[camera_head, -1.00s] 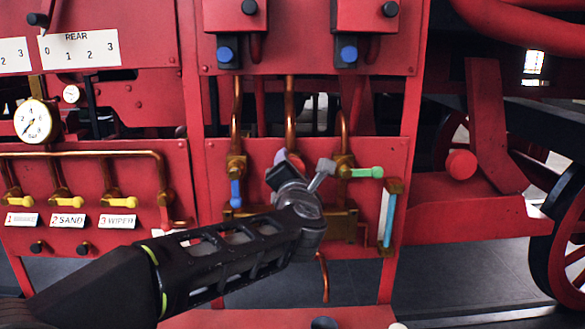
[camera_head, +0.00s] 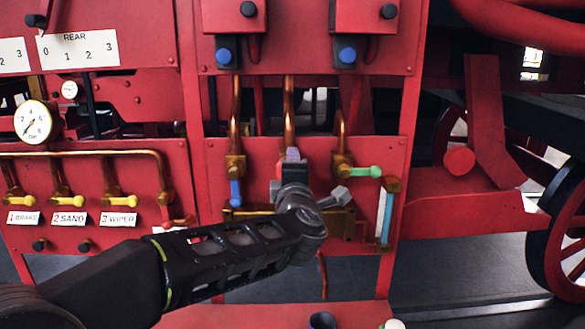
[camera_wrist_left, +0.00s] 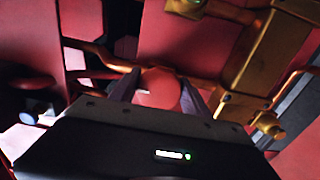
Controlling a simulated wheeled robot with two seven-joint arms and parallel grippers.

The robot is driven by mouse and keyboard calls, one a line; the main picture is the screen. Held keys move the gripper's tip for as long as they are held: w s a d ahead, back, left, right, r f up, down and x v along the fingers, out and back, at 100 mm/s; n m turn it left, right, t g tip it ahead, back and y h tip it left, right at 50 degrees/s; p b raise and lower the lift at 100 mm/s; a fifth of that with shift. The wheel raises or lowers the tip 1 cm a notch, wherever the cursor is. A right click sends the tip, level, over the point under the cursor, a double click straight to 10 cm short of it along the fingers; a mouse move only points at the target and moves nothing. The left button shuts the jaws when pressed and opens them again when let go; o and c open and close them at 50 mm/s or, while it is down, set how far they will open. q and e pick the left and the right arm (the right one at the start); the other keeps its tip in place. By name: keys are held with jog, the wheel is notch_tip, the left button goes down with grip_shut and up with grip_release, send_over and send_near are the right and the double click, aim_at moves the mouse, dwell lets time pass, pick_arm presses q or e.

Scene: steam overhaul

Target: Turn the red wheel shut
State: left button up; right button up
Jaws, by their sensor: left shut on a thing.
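The red wheel shows in the left wrist view (camera_wrist_left: 160,88) as a rounded red piece between the two fingers of my left gripper (camera_wrist_left: 160,92). The fingers are shut on it from both sides. In the head view my left gripper (camera_head: 292,156) is in front of the red panel, at the pipes between the blue lever and the green lever. Its wrist and fingers hide most of the wheel there, and its fingers point up. How far the wheel is turned cannot be told. My right gripper is not in view.
A blue-handled valve (camera_head: 235,192) is close on the left and a green-handled valve (camera_head: 366,171) close on the right. A sight glass (camera_head: 386,212) stands beyond the green handle. A brass block (camera_head: 340,222) sits below. Yellow levers (camera_head: 121,201) and a gauge (camera_head: 33,121) are further left.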

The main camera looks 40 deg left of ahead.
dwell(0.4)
pick_arm(q)
jog(key=o, duration=1.3)
jog(key=b+v, duration=0.1)
jog(key=v, duration=0.6)
jog(key=shift+s+d+b, duration=0.3)
jog(key=shift+b, duration=0.05)
jog(key=shift+f, duration=0.1)
